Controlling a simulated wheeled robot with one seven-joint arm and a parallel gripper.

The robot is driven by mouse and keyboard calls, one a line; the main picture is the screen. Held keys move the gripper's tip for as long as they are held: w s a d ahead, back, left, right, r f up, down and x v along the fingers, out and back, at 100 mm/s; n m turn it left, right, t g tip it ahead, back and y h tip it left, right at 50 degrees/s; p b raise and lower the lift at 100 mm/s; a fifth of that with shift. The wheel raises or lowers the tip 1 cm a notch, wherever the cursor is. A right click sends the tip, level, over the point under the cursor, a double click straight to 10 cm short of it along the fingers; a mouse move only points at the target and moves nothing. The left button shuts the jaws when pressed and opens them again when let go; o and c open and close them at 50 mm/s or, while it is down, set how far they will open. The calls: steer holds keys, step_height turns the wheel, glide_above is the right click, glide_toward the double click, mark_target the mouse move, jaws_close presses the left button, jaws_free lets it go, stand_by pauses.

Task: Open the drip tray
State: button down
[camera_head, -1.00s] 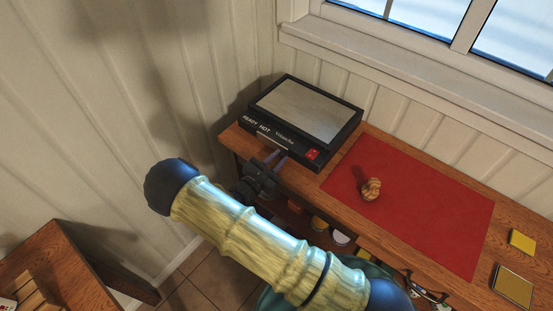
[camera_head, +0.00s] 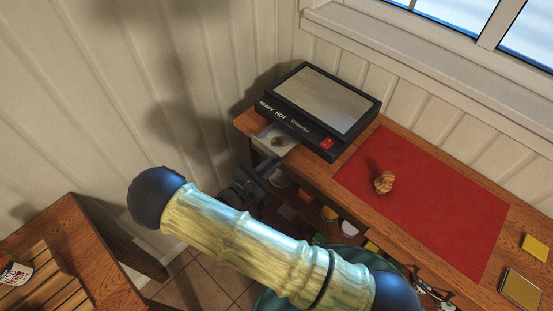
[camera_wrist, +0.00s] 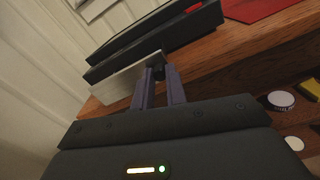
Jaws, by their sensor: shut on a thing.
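The drip tray (camera_head: 283,131) sticks out from the front of a black appliance (camera_head: 322,108) in the head view, showing a pale inside with a small dark round mark. In the wrist view its pale front (camera_wrist: 118,84) stands just beyond my fingers. My gripper (camera_head: 262,166) is at the tray's front edge, below the appliance's front. In the wrist view, the two purple-grey fingers of my gripper (camera_wrist: 160,76) are shut on a small dark part at the tray's front. The exact grip is partly hidden.
The appliance stands on a wooden counter (camera_head: 249,121) by the wall. A red mat (camera_head: 425,205) with a striped wooden object (camera_head: 384,182) lies to its right. Open shelves with several round items are under the counter. A slatted wooden table (camera_head: 100,265) stands at lower left.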

steer(key=c, duration=1.4)
jaws_free()
steer(key=b+v, duration=0.3)
steer(key=v, duration=1.4)
steer(key=shift+a+b, duration=0.2)
steer(key=shift+b, duration=0.2)
steer(key=shift+s, duration=0.1)
